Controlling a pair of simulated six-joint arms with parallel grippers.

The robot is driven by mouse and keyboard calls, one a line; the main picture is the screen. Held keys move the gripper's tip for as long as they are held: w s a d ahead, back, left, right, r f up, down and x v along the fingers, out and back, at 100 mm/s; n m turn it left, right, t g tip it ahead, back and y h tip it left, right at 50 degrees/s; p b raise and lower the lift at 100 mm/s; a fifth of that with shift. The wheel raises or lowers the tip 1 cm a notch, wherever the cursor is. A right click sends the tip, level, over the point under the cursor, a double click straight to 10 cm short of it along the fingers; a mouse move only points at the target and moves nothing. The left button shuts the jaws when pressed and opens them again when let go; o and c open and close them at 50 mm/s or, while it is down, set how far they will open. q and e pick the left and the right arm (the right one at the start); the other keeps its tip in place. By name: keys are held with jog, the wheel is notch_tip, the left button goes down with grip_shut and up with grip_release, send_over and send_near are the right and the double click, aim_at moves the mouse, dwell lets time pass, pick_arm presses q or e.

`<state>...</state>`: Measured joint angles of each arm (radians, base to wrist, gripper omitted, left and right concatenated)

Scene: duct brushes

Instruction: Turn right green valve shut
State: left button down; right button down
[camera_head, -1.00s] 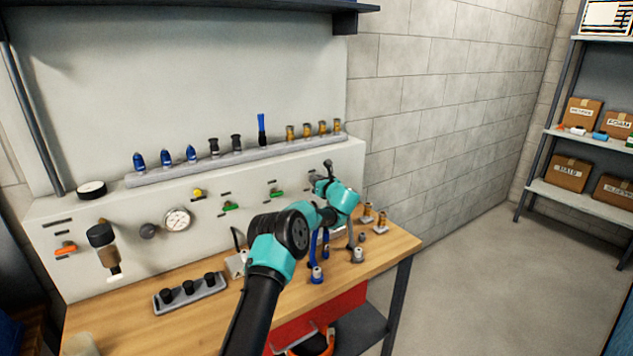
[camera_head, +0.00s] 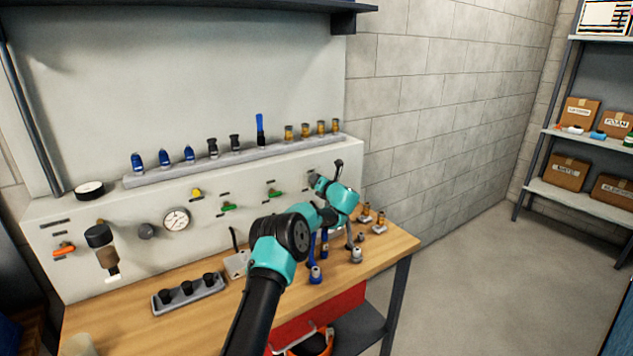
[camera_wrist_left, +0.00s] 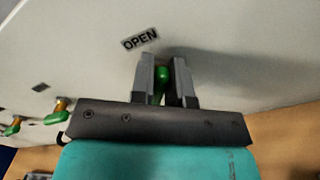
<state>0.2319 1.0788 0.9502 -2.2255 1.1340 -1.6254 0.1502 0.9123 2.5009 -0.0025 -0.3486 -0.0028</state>
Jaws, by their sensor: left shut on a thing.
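The right green valve's handle (camera_wrist_left: 162,74) shows in the left wrist view between the two grey fingers of my left gripper (camera_wrist_left: 166,82), which is shut on it. A label reading OPEN (camera_wrist_left: 140,38) is on the pale panel beside the fingers. In the head view my left gripper (camera_head: 317,181) is at the panel's right end, and my own wrist mostly hides the valve there. How far the handle is turned is hard to tell. My right gripper is not in view.
Two other green valves (camera_head: 228,207) (camera_head: 273,192) sit on the panel to the left. A gauge (camera_head: 176,220) and an orange valve (camera_head: 64,249) are farther left. Blue and grey hose ends (camera_head: 315,274) stand on the bench below my arm, with brass fittings (camera_head: 380,224) at right.

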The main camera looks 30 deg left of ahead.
pick_arm(q)
jog(key=c, duration=1.1)
grip_release()
jog(key=shift+c, duration=0.2)
jog(key=v, duration=1.7)
jog(key=shift+s, duration=0.15)
jog(key=shift+d, duration=0.15)
